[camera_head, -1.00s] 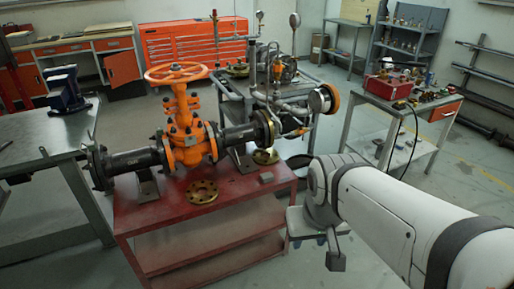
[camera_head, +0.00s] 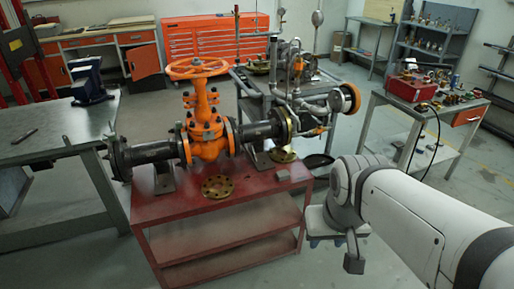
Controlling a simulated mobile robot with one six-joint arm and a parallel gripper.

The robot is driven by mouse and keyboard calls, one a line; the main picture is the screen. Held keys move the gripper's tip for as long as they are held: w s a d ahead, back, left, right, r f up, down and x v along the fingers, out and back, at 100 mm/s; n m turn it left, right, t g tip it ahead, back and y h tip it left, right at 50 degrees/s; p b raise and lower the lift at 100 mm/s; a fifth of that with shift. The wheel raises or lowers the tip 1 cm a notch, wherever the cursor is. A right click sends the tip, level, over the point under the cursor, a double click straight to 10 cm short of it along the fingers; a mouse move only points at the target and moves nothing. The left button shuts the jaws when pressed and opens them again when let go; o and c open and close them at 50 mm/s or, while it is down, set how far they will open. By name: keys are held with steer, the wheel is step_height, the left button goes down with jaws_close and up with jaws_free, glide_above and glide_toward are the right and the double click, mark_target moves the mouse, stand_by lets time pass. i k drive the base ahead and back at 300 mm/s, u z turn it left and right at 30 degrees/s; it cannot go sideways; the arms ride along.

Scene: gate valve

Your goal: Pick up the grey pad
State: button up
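A small grey pad (camera_head: 283,175) lies flat on the right part of the red table (camera_head: 240,195), near a brass flange ring. My gripper (camera_head: 326,238) hangs at the end of my white arm, to the right of the red table in the picture and apart from the pad. Its body and small blue parts show below my wrist, beside a dark grey block. The fingers are too small and partly hidden to tell whether they are open. Nothing is seen held in it.
An orange gate valve (camera_head: 206,125) with dark pipes stands on the red table. A brass flange (camera_head: 218,187) lies in front of it. A grey workbench (camera_head: 55,130) is at left; a pump rig (camera_head: 295,95) stands behind. A side table (camera_head: 425,120) is at right.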

mark_target(284, 175)
steer(key=z, duration=0.4)
steer(key=k, duration=1.25)
steer(key=z, duration=0.7)
steer(key=i, duration=0.95)
steer(key=u, duration=0.35)
steer(key=i, duration=1.5)
steer(key=u, duration=1.35)
steer(key=i, duration=0.8)
steer(key=u, duration=0.45)
steer(key=k, duration=0.95)
steer(key=u, duration=0.2)
steer(key=i, duration=0.6)
steer(key=z, duration=0.05)
